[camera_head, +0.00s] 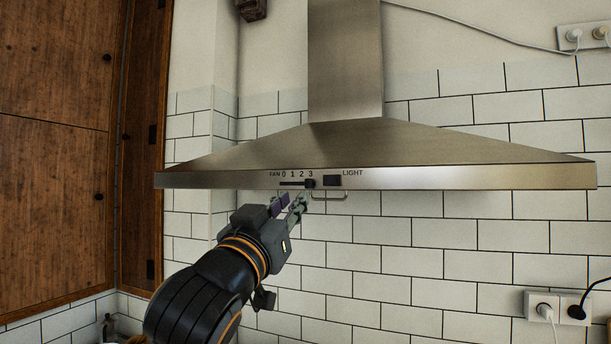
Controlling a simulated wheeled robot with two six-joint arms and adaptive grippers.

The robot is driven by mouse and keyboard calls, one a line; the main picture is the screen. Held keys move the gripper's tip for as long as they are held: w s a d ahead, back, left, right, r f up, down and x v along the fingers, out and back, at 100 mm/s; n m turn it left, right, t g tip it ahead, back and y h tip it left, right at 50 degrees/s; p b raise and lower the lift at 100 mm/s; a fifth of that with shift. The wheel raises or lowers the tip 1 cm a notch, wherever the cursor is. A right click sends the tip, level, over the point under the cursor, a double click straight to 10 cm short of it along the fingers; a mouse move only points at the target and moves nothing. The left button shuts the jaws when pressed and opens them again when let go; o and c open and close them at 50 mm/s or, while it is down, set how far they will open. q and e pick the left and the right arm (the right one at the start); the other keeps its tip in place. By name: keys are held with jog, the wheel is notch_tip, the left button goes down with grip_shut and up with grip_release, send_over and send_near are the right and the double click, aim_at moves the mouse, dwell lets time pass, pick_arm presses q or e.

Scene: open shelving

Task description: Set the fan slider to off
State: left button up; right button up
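A steel range hood (440,176) hangs on the tiled wall. On its front strip is the fan slider (310,183), a small dark knob at the right end of its slot, under the mark 3. The marks 0 1 2 3 stand above the slot. My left gripper (291,203) is just below the slot, pointing up at the hood's front strip, close to the knob. Its fingers look slightly apart, but they are small and partly overlap the hood's lower edge, and I cannot tell whether they touch the knob. My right gripper is not in view.
A dark light switch (332,180) sits right of the slider. A thin metal handle (329,198) hangs under the hood's edge. A wooden cabinet (55,150) stands at the left. Wall sockets (556,306) with plugs are at the lower right.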

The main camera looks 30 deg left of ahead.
aim_at(307, 181)
pick_arm(q)
jog(key=p+x, duration=0.3)
jog(key=x, duration=0.4)
jog(key=shift+w+r, duration=0.25)
jog(key=shift+w+p, duration=0.25)
jog(key=shift+p, duration=0.05)
jog(key=shift+s+a, duration=0.1)
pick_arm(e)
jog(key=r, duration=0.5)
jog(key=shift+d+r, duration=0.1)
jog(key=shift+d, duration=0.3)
pick_arm(q)
jog(key=shift+s, duration=0.1)
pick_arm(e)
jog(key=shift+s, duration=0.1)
pick_arm(q)
grip_shut()
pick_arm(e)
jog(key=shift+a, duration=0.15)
